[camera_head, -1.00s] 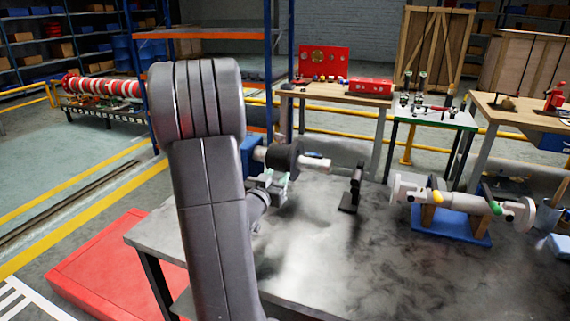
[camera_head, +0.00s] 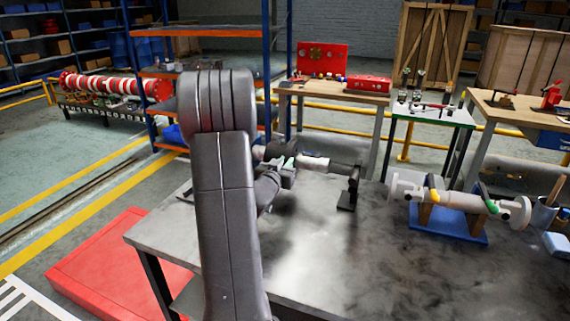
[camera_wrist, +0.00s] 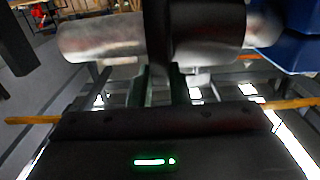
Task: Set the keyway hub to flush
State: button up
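The keyway hub (camera_head: 280,149) is a black, round part on a silver shaft (camera_head: 315,163) above the metal bench. Part of it is hidden behind my arm in the head view. In the wrist view the hub (camera_wrist: 208,25) is a black cylinder with a darker rim at its left end. Bare shaft (camera_wrist: 100,38) shows to its left. My gripper (camera_head: 286,172) is just below the hub. In the wrist view the two greenish fingertips (camera_wrist: 163,82) are close together, directly under the dark rim, which reaches down between them. Whether they touch it is unclear.
A black stand (camera_head: 348,192) is at the shaft's right end. A blue housing (camera_wrist: 300,35) is right of the hub in the wrist view. A flanged pipe (camera_head: 458,200) rests on a blue base further right. The bench front (camera_head: 330,260) is clear.

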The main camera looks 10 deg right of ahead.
grip_shut()
jog(key=s+d+b, duration=0.6)
jog(key=d+b, duration=0.1)
jog(key=d, duration=0.2)
jog(key=shift+s+d, duration=0.3)
jog(key=shift+d, duration=0.05)
jog(key=o, duration=0.7)
grip_release()
jog(key=shift+s+d, duration=0.15)
jog(key=shift+d, duration=0.1)
jog(key=shift+a, duration=0.1)
